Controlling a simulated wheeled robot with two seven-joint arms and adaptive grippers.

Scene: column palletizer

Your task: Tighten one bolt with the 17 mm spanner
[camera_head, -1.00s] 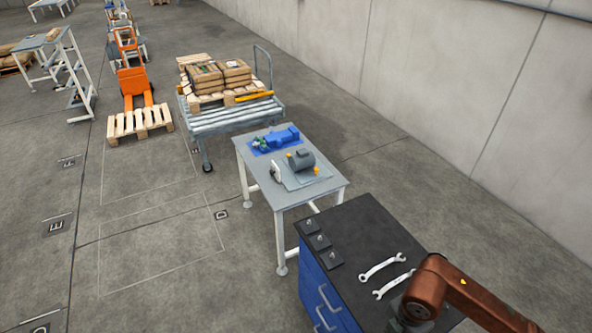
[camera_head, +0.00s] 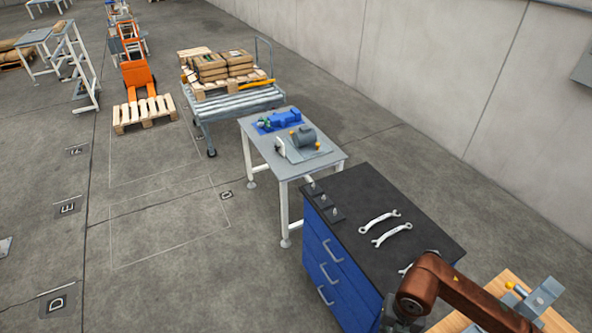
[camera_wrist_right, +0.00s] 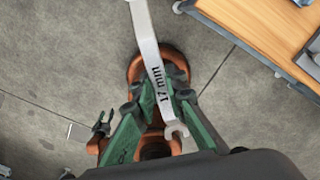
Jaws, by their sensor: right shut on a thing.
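My right gripper (camera_wrist_right: 158,88) is shut on a spanner (camera_wrist_right: 150,60) marked "17 mm" in the right wrist view. The spanner runs from the top edge down between the green fingers, with an open jaw at its lower end; its upper end is out of view. In the head view my right gripper (camera_head: 401,325) is mostly hidden below the brown arm at the bottom edge. A short bit of spanner (camera_head: 405,268) shows beside the arm; I cannot tell whether it is the held one. A metal bracket fixture (camera_head: 540,297) stands on a wooden bench (camera_head: 505,283); no bolt is clearly distinguishable there.
A blue drawer cabinet (camera_head: 335,262) with a black top carries two more spanners (camera_head: 380,219) (camera_head: 391,235) and small dark plates with pegs (camera_head: 324,199). Behind it stands a grey table (camera_head: 262,140) with a motor. Open floor lies to the left.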

